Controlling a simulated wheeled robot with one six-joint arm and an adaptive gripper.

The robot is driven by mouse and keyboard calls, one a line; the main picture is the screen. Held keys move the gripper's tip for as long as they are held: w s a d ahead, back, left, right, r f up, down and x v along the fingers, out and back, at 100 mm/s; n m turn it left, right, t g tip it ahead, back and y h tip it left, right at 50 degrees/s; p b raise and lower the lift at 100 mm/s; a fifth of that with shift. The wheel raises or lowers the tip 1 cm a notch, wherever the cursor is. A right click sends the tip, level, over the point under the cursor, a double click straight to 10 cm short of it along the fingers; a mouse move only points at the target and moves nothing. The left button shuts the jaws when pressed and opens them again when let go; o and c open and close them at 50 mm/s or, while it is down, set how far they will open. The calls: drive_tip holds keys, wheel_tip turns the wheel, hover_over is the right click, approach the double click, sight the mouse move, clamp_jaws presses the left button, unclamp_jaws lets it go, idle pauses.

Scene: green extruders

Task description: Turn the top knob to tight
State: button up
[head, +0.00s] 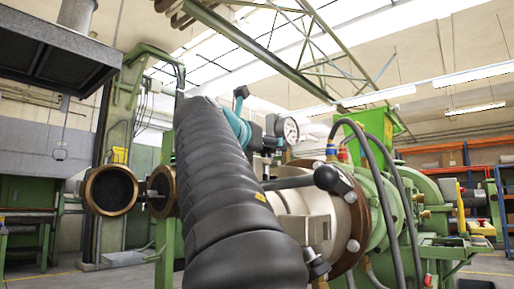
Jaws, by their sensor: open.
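The extruder barrel end (302,212) is a pale metal cylinder against a rusty brown flange. A dark lever with a black ball knob (327,177) sticks out across its upper side. A second black knob (317,268) shows lower on its front. Which one is the top knob is not marked; the ball knob is the higher of the two. My arm hides part of the barrel's left side.
Dark hoses (387,190) arch over the green machine on the right. A round open brown flange (111,190) is at left. Green machinery crowds the right; open air lies above.

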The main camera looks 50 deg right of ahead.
drive_tip(key=c, duration=1.2)
drive_tip(key=shift+o, duration=0.2)
drive_tip(key=shift+g+p, duration=0.3)
drive_tip(key=shift+p, duration=0.1)
drive_tip(key=m+g+p, duration=0.1)
drive_tip(key=g+p, duration=0.1)
drive_tip(key=m+g+p, duration=0.1)
drive_tip(key=p, duration=0.1)
drive_tip(key=shift+w+r+m+h, duration=0.2)
drive_tip(key=shift+r+m+h, duration=0.1)
drive_tip(key=m+g+p, duration=0.2)
drive_tip(key=g+p, duration=0.1)
drive_tip(key=g, duration=0.1)
drive_tip(key=shift+m+g, duration=0.4)
drive_tip(key=m+g+y, duration=0.1)
drive_tip(key=g, duration=0.1)
drive_tip(key=m+g+p, duration=0.1)
drive_tip(key=g, duration=0.1)
drive_tip(key=shift+w+f+m+y, duration=0.1)
drive_tip(key=shift+f+m+y, duration=0.2)
drive_tip(key=shift+m+y, duration=0.1)
drive_tip(key=shift+d+m+g+y, duration=0.1)
drive_tip(key=shift+m+g+y, duration=0.9)
drive_tip(key=shift+m+g, duration=0.45)
drive_tip(key=shift+m+g+y, duration=0.75)
drive_tip(key=shift+g+y, duration=0.35)
drive_tip(key=shift+g, duration=0.25)
